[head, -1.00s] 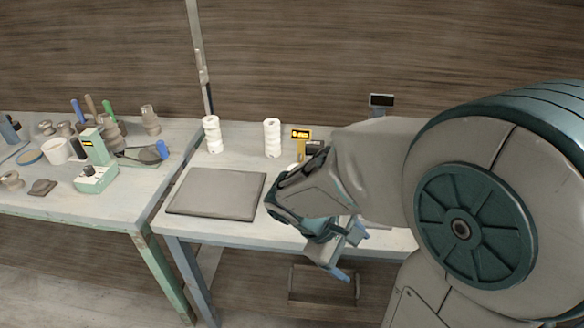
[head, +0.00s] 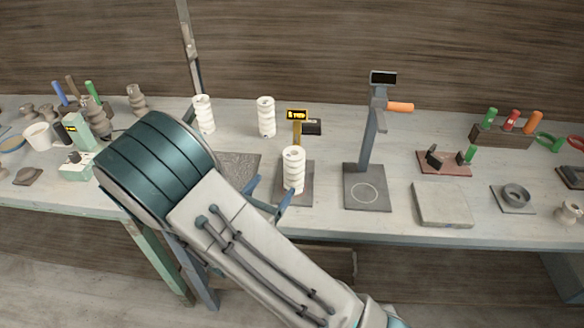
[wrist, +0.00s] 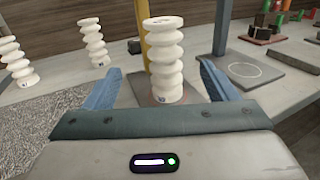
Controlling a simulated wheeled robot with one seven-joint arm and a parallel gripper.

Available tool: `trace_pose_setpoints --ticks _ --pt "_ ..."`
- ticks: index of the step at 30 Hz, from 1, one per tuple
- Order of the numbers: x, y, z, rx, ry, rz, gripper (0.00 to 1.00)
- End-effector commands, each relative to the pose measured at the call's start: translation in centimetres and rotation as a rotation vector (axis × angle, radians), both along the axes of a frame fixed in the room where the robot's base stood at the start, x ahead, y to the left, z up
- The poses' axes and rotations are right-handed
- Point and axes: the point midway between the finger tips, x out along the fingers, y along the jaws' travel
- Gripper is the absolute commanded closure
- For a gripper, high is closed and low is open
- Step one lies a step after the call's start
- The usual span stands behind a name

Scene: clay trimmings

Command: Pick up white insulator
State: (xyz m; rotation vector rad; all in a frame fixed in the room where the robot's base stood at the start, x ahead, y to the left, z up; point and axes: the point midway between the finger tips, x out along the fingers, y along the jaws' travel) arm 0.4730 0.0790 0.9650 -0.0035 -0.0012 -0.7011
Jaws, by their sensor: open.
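A white ribbed insulator (head: 293,170) stands upright on a small grey plate (head: 305,190) with a yellow post and display. In the wrist view this insulator (wrist: 164,62) stands upright ahead, between and just beyond my fingers. My gripper (wrist: 162,88) is open, with one blue finger on each side and nothing held. In the head view my gripper (head: 268,196) is mostly hidden behind my arm, its blue fingertips at the insulator's lower left and lower front. Two more white insulators stand at the back, one to the left (head: 203,114) and one nearer the middle (head: 266,117).
A grey stand with a dark display (head: 366,150) is right of the plate. A grey slab (head: 441,204) and a tool rack (head: 502,134) lie further right. A dark textured mat (head: 238,168) is to the left, partly behind my arm. Pots and tools fill the left table.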

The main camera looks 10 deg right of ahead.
Motion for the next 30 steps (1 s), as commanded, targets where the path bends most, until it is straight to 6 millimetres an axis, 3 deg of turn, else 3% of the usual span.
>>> trace_pose_setpoints --ticks 9,30 --pt "4.6 -4.5 0.2 0.002 -0.001 -0.014 0.21" --pt "9.7 -8.8 0.3 0.003 0.000 -0.007 0.21"
